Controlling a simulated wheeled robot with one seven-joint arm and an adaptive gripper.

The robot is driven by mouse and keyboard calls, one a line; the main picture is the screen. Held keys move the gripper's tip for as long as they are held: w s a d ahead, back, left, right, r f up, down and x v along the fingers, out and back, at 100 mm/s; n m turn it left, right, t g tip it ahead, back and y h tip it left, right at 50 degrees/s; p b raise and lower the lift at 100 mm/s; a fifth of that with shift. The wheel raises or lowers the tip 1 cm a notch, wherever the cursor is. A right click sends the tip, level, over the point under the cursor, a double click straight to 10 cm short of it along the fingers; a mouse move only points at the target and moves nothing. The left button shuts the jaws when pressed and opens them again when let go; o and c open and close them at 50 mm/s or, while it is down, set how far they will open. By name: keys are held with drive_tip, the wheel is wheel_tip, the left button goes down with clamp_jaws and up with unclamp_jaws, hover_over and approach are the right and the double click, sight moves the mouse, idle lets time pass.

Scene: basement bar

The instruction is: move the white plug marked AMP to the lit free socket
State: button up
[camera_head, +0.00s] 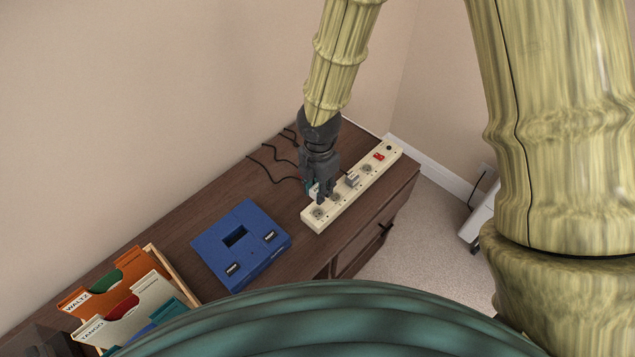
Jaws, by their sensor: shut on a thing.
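A cream power strip (362,189) lies slantwise on the brown cabinet, with several round sockets and a red switch (379,156) toward its far right end. My gripper (324,196) points down over the strip's near left part and is shut on a small whitish plug (313,190), mostly hidden by the fingers. Its marking cannot be read, and I cannot tell whether it is in a socket or just above one. A grey-white plug (352,180) sits in the strip to the right of my gripper. I cannot make out which socket is lit.
A blue box (240,246) with a dark slot stands left of the strip. Folders marked WALTZ and TANGO (118,300) stand in a wooden holder at lower left. Black cables (266,165) run behind the strip, near the wall.

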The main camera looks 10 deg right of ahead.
drive_tip(key=shift+f+b, duration=2.5)
drive_tip(key=shift+f, duration=1.05)
drive_tip(key=shift+f, duration=0.55)
drive_tip(key=o, duration=1.1)
wheel_tip(320, 180, up, 12)
drive_tip(key=shift+d, duration=0.1)
idle(0.7)
